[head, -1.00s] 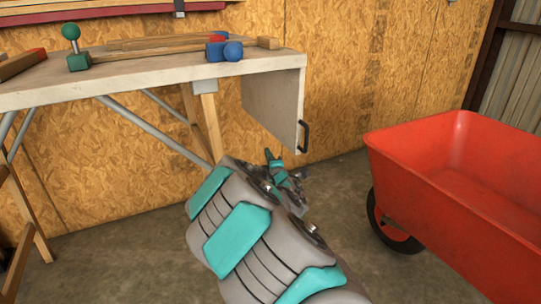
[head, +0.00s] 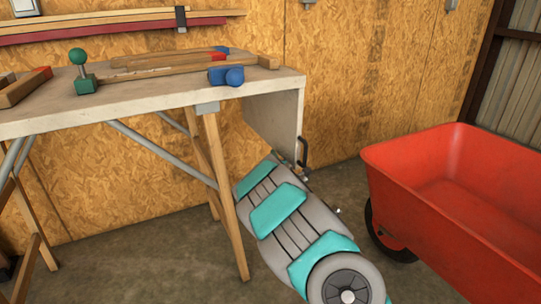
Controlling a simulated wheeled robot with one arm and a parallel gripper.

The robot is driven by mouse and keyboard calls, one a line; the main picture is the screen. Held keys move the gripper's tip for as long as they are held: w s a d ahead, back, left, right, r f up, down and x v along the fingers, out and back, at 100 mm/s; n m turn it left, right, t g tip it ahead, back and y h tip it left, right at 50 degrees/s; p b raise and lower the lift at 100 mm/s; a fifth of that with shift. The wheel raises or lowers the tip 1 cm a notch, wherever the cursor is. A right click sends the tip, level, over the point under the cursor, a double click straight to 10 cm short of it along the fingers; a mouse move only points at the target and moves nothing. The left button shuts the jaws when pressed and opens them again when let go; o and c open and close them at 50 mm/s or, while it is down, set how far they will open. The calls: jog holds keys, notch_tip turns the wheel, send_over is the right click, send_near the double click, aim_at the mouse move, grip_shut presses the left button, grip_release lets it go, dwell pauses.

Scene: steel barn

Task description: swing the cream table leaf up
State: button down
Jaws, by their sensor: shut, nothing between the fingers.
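The cream table leaf (head: 277,118) hangs straight down from the right end of the cream worktable (head: 150,100). A dark pull handle (head: 303,151) is on its outer face near the lower edge. My arm reaches from the bottom right up to the leaf's lower edge and covers part of it. Only a small bit of my gripper (head: 300,173) shows past the arm, close below the handle. It is shut and holds nothing. I cannot tell whether it touches the leaf.
A red wheelbarrow (head: 405,165) stands close to the right of my arm. On the tabletop lie wooden bars, a blue clamp piece (head: 226,76) and a green-knobbed piece (head: 84,84). A wooden table leg (head: 226,195) stands left of my arm.

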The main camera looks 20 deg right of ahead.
dwell(0.3)
jog(key=d+r+n+b, duration=0.1)
jog(key=d+b, duration=0.3)
jog(key=d, duration=0.4)
jog(key=d+r+n+t+b, duration=0.1)
jog(key=d+n+b, duration=0.2)
jog(key=d, duration=0.5)
jog(key=shift+w+d+r+n+b, duration=0.3)
jog(key=shift+d+r+b, duration=0.1)
jog(key=shift+b, duration=0.2)
